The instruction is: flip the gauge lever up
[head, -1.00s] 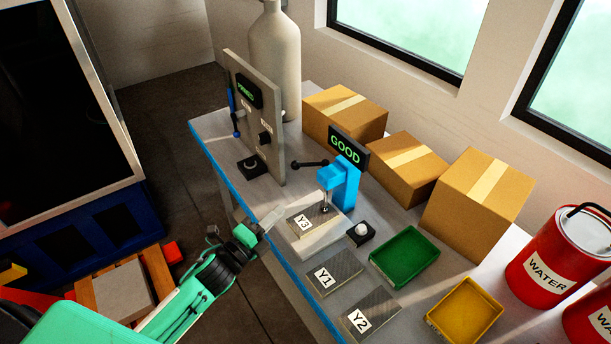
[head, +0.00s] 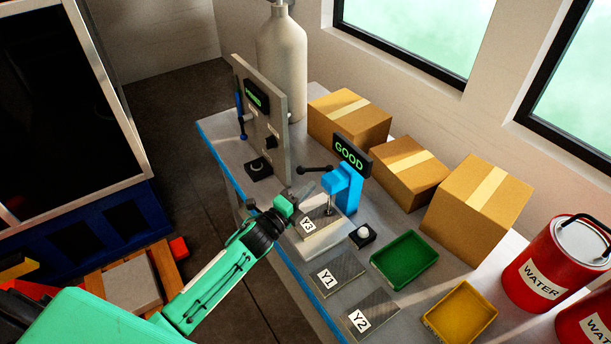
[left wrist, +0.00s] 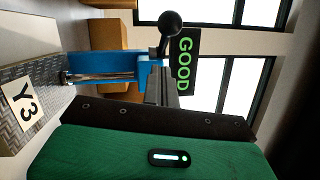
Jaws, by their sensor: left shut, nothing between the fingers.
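The blue gauge (head: 343,189) stands on the bench with a screen (head: 351,153) reading GOOD in green. Its black lever (head: 318,168) sticks out to the left, roughly level, with a ball knob at its end. The knob (left wrist: 171,25) also shows in the left wrist view, just beyond my fingers. The plate Y3 (head: 322,222) lies under the gauge's probe. My left gripper (head: 305,191) is shut and empty, in front of the gauge and below the lever. I cannot see any contact with the lever. My right gripper is not in view.
An upright panel (head: 275,115) with a blue handle stands left of the gauge. Plates Y1 (head: 345,268) and Y2 (head: 378,305), a green tray (head: 404,258), a yellow tray (head: 461,311) and a black button box (head: 363,237) lie to the right. Cardboard boxes (head: 400,172) stand behind.

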